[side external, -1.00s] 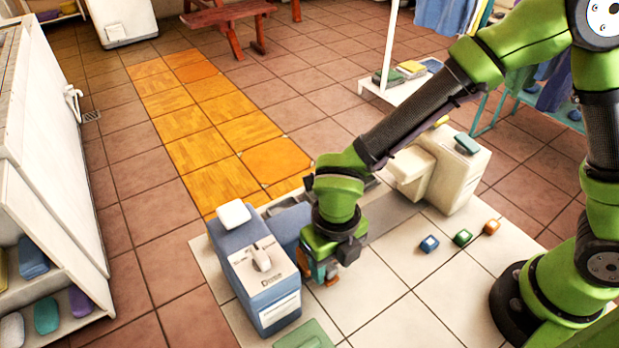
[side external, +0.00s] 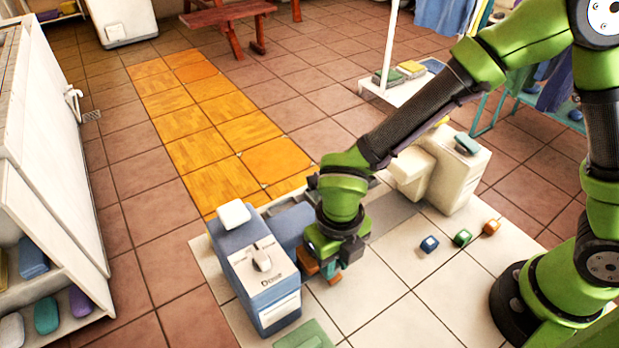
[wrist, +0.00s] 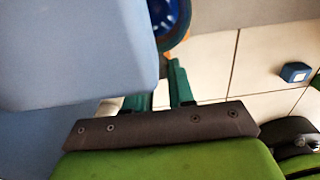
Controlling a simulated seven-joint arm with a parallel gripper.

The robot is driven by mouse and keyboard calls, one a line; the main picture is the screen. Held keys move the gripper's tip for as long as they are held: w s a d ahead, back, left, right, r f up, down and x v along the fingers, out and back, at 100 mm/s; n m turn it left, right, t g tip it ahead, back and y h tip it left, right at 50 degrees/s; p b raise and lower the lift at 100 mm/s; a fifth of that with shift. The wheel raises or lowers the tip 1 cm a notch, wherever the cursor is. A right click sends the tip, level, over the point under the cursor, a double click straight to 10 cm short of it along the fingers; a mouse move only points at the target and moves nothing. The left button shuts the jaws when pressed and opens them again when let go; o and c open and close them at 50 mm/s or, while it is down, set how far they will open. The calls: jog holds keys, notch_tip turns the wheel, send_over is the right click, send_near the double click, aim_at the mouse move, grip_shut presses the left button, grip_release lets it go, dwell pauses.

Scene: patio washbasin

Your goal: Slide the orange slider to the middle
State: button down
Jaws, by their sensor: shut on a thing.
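My gripper (side external: 328,270) is low beside the blue-and-white box (side external: 262,280), on its right side. Its teal fingers (wrist: 160,92) show in the wrist view, close together. They are shut on an orange piece, which I take to be the orange slider (side external: 335,281); only small parts of it show around the fingers.
A green pad (side external: 305,336) lies at the front. The tiles between pad and blocks are clear.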

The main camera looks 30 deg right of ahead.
jog(key=d, duration=1)
jog(key=shift+d, duration=0.15)
jog(key=c, duration=1)
grip_release()
jog(key=shift+o, duration=0.2)
jog(key=shift+r, duration=0.1)
notch_tip(320, 180, up, 12)
